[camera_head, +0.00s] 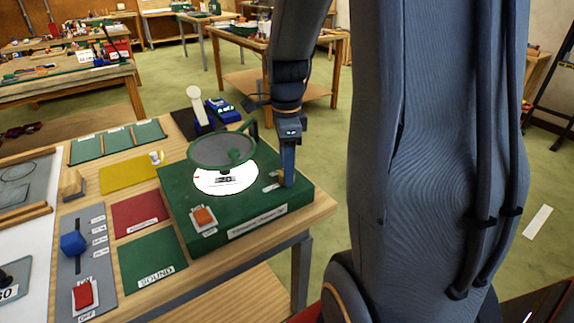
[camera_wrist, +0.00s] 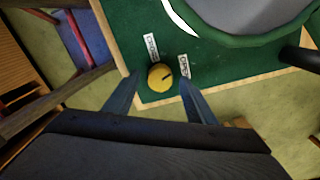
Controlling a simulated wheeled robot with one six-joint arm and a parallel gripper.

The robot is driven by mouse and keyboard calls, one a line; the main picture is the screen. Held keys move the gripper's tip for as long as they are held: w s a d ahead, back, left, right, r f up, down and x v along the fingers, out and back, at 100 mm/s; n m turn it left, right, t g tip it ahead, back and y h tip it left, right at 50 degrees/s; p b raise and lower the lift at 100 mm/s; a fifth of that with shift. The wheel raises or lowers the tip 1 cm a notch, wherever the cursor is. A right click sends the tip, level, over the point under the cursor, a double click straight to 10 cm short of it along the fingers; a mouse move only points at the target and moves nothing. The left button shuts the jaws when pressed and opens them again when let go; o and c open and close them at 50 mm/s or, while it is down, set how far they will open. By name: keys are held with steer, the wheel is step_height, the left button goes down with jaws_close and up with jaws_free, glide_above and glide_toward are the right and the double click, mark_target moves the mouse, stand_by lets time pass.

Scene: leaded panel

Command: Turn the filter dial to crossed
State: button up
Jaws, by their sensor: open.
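The filter dial (camera_wrist: 160,77) is a small round yellow knob near the corner of the green box (camera_head: 173,202), with a dark mark on its face that leans toward the right-hand label. Two white labels flank it; the left one (camera_wrist: 151,47) seems to read CROSSED and the right one (camera_wrist: 184,67) seems to read OPEN. My gripper (camera_wrist: 160,80) is open, one finger on each side of the dial, apart from it as far as I can tell. In the head view my gripper (camera_head: 288,182) is low over the box's right end and hides the dial.
A grey round filter in a green ring (camera_head: 222,148) stands over a bright white disc (camera_head: 226,183) on the box, left of my gripper. An orange switch (camera_head: 205,216) is at the front. A blue knob (camera_head: 73,243) and red switch (camera_head: 83,293) are further left.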

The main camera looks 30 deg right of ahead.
steer(key=shift+f, duration=0.3)
steer(key=c, duration=1)
steer(key=shift+c, duration=0.2)
steer(key=n+p, duration=0.3)
steer(key=n, duration=0.3)
steer(key=shift+r+n, duration=0.1)
steer(key=shift+n, duration=0.2)
steer(key=n+p, duration=0.1)
steer(key=n, duration=0.2)
steer(key=shift+p, duration=0.4)
steer(key=shift+n+p, duration=0.55)
steer(key=shift+n, duration=1.35)
